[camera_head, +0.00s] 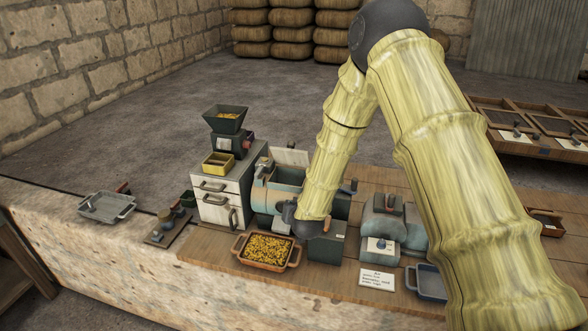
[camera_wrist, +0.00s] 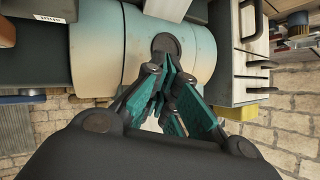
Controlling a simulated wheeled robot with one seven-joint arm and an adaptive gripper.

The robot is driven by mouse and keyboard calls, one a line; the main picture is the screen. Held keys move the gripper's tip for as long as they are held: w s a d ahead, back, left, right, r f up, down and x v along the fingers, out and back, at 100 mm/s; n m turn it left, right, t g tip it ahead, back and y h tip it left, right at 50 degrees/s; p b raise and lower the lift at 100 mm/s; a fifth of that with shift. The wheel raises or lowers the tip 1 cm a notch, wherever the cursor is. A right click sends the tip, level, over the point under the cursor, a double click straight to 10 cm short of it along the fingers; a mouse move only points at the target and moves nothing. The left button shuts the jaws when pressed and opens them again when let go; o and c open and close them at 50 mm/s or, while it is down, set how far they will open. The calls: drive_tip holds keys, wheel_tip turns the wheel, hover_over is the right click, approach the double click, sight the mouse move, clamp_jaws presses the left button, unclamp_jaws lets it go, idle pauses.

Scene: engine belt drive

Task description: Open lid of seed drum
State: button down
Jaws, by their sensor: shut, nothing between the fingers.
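The seed drum (camera_head: 272,195) is a pale teal and cream rounded body on the bench, partly hidden by my arm in the head view. A pale upright panel (camera_head: 290,157) stands at its back; I cannot tell whether it is the lid. In the wrist view the drum (camera_wrist: 100,50) is a large cylinder with a dark round disc (camera_wrist: 167,44) on its surface. My gripper (camera_wrist: 171,65) is shut and empty, its fingertips close to this disc; I cannot tell whether they touch. In the head view my arm hides the fingertips.
A drawer cabinet (camera_head: 215,191) with a dark hopper (camera_head: 226,119) stands left of the drum. An orange tray of yellow seeds (camera_head: 268,250) sits in front. A grey-teal machine (camera_head: 382,222) is to the right. A grey tray (camera_head: 107,207) lies far left.

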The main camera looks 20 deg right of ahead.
drive_tip(key=m+t+b, duration=0.1)
drive_tip(key=b, duration=0.1)
drive_tip(key=w+a+f+m+t+h+b, duration=0.1)
drive_tip(key=m+b, duration=0.1)
drive_tip(key=b, duration=0.1)
drive_tip(key=a+f+m+t+b, duration=0.1)
drive_tip(key=m+t+b, duration=0.1)
drive_tip(key=b, duration=0.1)
drive_tip(key=shift+w+a+h, duration=0.2)
drive_tip(key=shift+w+h, duration=0.1)
drive_tip(key=shift+w, duration=0.05)
drive_tip(key=m+b, duration=0.1)
drive_tip(key=m+t+h+b, duration=0.1)
drive_tip(key=m+b, duration=0.1)
drive_tip(key=b, duration=0.1)
drive_tip(key=shift+w+a+r+m+t+h, duration=0.1)
drive_tip(key=shift+w+r+m+t+h, duration=0.15)
drive_tip(key=shift+m+t+h, duration=0.15)
drive_tip(key=m+t+h+b, duration=0.3)
drive_tip(key=m+h+b, duration=0.6)
drive_tip(key=m, duration=0.3)
approach(294, 154)
drive_tip(key=p+x, duration=0.3)
drive_tip(key=x, duration=0.4)
drive_tip(key=shift+f, duration=0.1)
drive_tip(key=shift+w, duration=0.1)
